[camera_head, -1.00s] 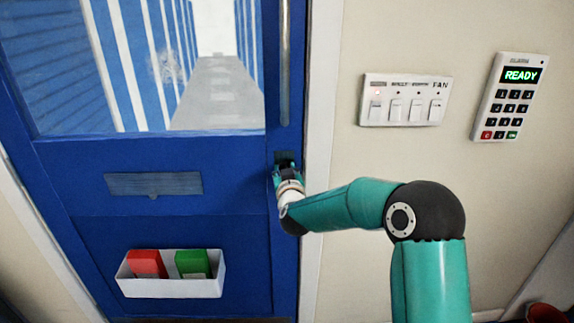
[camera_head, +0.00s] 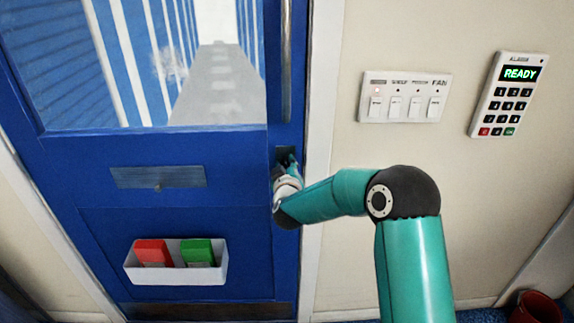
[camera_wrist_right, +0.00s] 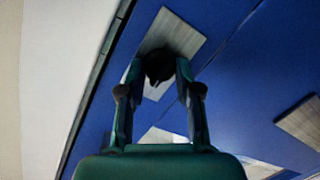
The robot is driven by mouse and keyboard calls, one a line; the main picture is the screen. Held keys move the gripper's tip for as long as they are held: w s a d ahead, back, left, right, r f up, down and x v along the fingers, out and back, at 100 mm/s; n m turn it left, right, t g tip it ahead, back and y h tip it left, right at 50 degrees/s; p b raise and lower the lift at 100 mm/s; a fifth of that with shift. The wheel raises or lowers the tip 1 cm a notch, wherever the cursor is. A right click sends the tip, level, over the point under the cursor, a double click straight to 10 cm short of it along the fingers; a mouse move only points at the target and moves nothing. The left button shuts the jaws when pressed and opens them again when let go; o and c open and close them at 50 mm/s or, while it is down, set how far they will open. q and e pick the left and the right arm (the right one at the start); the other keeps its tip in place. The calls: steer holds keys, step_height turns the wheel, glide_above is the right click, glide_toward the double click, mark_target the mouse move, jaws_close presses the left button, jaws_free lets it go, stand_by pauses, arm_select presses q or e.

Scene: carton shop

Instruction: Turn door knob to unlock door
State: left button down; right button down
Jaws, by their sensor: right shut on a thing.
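The blue door (camera_head: 235,215) has a large window and a long vertical metal pull handle (camera_head: 286,70) on its right side. My right gripper (camera_head: 285,165) is at the lock plate (camera_head: 284,152) below that handle. In the right wrist view, the dark round knob (camera_wrist_right: 158,62) sits on a grey metal plate (camera_wrist_right: 178,32). The fingertips of my right gripper (camera_wrist_right: 160,72) are on either side of the knob and shut on it. The gripper hides most of the knob in the head view. The door looks closed in its frame. My left gripper is not in view.
A white switch panel (camera_head: 405,84) and an alarm keypad (camera_head: 503,95) reading READY are on the wall right of the door. A grey plate (camera_head: 158,177) and a white holder (camera_head: 176,275) with red and green items are on the door. A red bin (camera_head: 537,307) stands lower right.

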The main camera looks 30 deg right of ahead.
steer(key=shift+f, duration=0.35)
steer(key=c, duration=0.8)
jaws_free()
steer(key=shift+d, duration=0.15)
steer(key=shift+r, duration=0.2)
steer(key=v, duration=1.2)
